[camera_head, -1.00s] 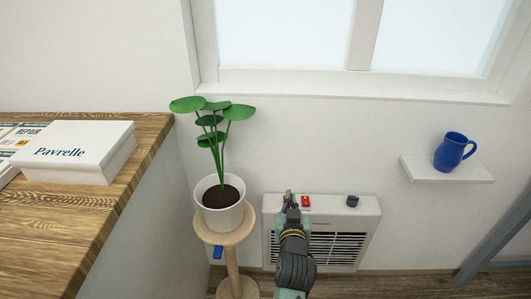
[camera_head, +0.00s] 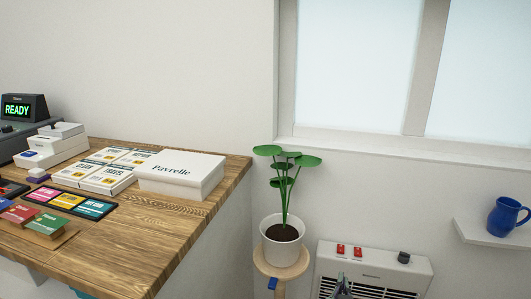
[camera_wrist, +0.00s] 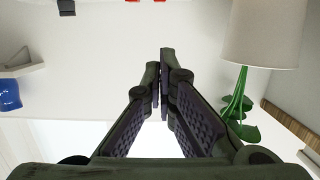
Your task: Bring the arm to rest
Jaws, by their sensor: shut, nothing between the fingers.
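My gripper (camera_wrist: 160,78) is shut and empty, its two fingers together in the middle of the wrist view. In the head view only the tip of my gripper (camera_head: 342,284) shows at the bottom edge, in front of the white heater (camera_head: 325,262). The rest of my arm is out of the head view. The wrist view is upside down, with the plant pot (camera_wrist: 262,35) at the right and the blue mug (camera_wrist: 9,94) at the left. The fingers touch nothing that I can see.
A potted plant (camera_head: 281,243) stands on a round wooden stand (camera_head: 262,264) left of the heater. A wooden counter (camera_head: 150,235) with boxes, cards and a READY display (camera_head: 17,111) fills the left. A blue mug (camera_head: 502,217) sits on a wall shelf (camera_head: 470,231) at the right.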

